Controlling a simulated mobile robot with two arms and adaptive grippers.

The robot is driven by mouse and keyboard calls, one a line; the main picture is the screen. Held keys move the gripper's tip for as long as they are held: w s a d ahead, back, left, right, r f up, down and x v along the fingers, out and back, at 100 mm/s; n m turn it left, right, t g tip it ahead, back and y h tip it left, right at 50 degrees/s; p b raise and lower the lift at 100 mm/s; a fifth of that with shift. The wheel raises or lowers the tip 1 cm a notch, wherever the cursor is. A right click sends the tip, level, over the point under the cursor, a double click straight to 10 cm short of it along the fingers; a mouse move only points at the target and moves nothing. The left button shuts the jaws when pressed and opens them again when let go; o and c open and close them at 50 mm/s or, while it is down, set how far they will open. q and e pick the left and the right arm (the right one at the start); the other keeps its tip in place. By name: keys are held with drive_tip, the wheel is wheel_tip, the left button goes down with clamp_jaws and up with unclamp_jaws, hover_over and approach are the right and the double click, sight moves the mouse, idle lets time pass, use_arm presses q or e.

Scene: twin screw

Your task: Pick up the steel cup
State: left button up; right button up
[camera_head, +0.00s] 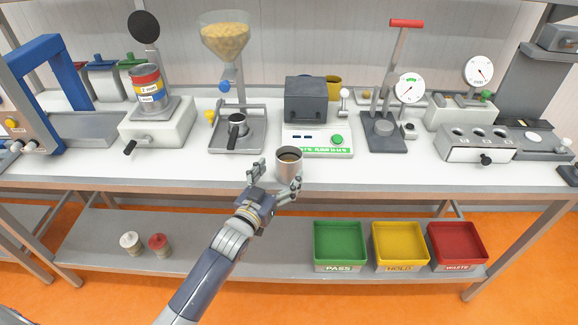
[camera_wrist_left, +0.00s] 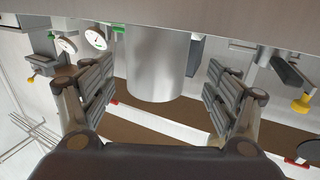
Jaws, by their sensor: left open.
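The steel cup (camera_head: 289,164) stands upright near the front edge of the white bench, with something brown inside it. My left gripper (camera_head: 276,181) is at the bench's front edge, open, with one finger on each side of the cup's lower part in the head view. In the left wrist view the cup (camera_wrist_left: 154,62) shows as a plain silver cylinder between the two open fingers (camera_wrist_left: 160,95), with a gap on both sides. The fingers are not closed on it. My right gripper is not in view.
Behind the cup is a grey box-topped meter (camera_head: 317,140). A hopper stand (camera_head: 237,130) is to its left and a red-handled press (camera_head: 385,130) to its right. Green (camera_head: 340,223), yellow (camera_head: 372,228) and red (camera_head: 431,228) trays sit on the lower shelf.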

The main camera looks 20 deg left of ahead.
sight(294, 156)
use_arm(q)
drive_tip(key=shift+w+d+r, duration=0.1)
drive_tip(key=shift+w+d, duration=0.05)
drive_tip(key=shift+w, duration=0.25)
drive_tip(key=shift+w+d+f+p, duration=0.15)
drive_tip(key=shift+w+p, duration=0.1)
drive_tip(key=shift+w, duration=0.5)
drive_tip(key=shift+w+d+p, duration=0.15)
drive_tip(key=shift+w+p, duration=0.05)
drive_tip(key=shift+w, duration=0.5)
drive_tip(key=shift+w+d+f+p, duration=0.15)
drive_tip(key=shift+w+p, duration=0.1)
drive_tip(key=shift+w, duration=0.5)
drive_tip(key=shift+r, duration=0.1)
drive_tip(key=c, duration=1.3)
